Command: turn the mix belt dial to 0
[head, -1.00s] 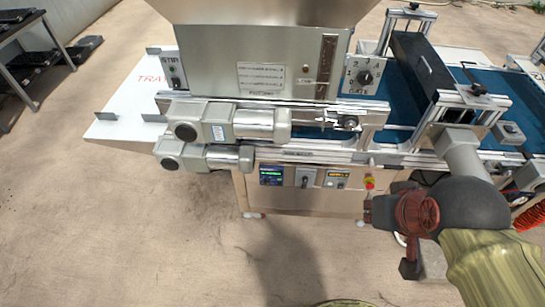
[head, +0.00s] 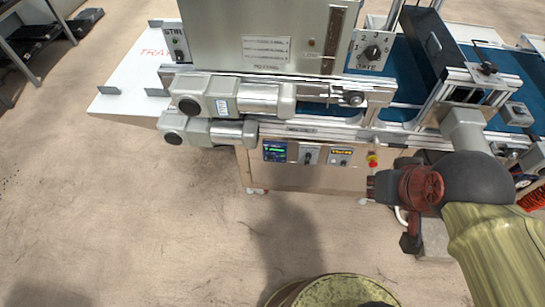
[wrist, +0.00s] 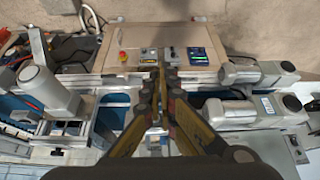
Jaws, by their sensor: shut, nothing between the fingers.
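The front control panel (head: 300,180) of the seeder carries a lit screen (head: 275,151), a grey plate with a dark knob (head: 308,155), and a small plate with a yellow display and knobs (head: 341,158). Their lettering is too small to read, so I cannot tell which knob is the mix belt dial. The panel also shows upside down in the wrist view (wrist: 178,72), with the knob plate (wrist: 170,53) beyond the fingertips. My gripper (wrist: 161,74) is shut and empty, apart from the knobs. In the head view it is right of the panel.
A red emergency button (head: 373,160) is at the panel's right end, close to my gripper. Above the panel, two motors (head: 222,95) stick out at the left. A numbered gate dial (head: 372,52) is higher up. The floor in front is mostly clear; a round yellowish object (head: 335,290) shows at the bottom.

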